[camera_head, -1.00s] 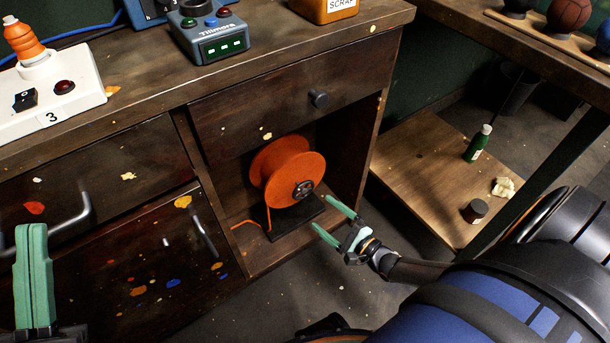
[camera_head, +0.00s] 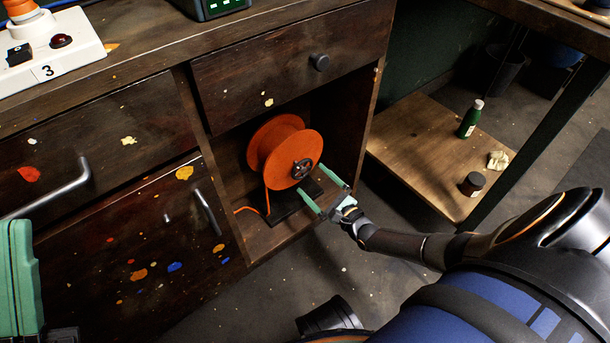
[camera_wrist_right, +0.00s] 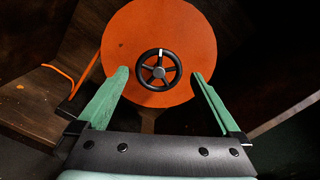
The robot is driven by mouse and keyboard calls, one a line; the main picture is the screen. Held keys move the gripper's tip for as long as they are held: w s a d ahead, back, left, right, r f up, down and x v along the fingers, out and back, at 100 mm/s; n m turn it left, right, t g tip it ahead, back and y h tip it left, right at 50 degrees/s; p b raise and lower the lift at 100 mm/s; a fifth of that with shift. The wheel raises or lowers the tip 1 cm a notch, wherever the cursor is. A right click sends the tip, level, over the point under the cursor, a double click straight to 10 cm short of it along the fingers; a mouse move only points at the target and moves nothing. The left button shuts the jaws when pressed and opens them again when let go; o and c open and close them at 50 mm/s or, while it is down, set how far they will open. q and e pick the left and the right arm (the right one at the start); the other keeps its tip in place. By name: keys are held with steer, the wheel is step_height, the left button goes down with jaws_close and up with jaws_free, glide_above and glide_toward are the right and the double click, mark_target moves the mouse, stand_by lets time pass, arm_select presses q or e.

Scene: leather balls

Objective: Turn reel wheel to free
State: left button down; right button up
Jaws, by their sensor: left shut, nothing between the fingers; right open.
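An orange reel (camera_head: 284,150) stands upright on a dark base (camera_head: 295,206) inside the open cabinet compartment. Its small black spoked wheel (camera_head: 302,169) sits at the centre of the front face. In the right wrist view the wheel (camera_wrist_right: 159,70) has a light mark at its top. My right gripper (camera_head: 322,182) is open and empty, just in front of and below the wheel. In the wrist view its fingertips (camera_wrist_right: 160,74) lie to either side of the wheel, apart from it. My left gripper (camera_head: 18,235) is shut and empty at the left edge, partly cut off.
An orange cord (camera_head: 247,210) runs from the reel at its left. The compartment has side walls and a drawer (camera_head: 290,70) above. A low wooden shelf (camera_head: 420,150) at right holds a green bottle (camera_head: 470,119) and a jar (camera_head: 472,184).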

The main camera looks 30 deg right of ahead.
mark_target(301, 170)
steer(key=shift+w+a+b, duration=0.2)
steer(key=shift+w+b, duration=0.45)
steer(key=shift+w, duration=1.7)
steer(key=c, duration=1)
steer(key=shift+f+n, duration=0.1)
steer(key=shift+n, duration=0.3)
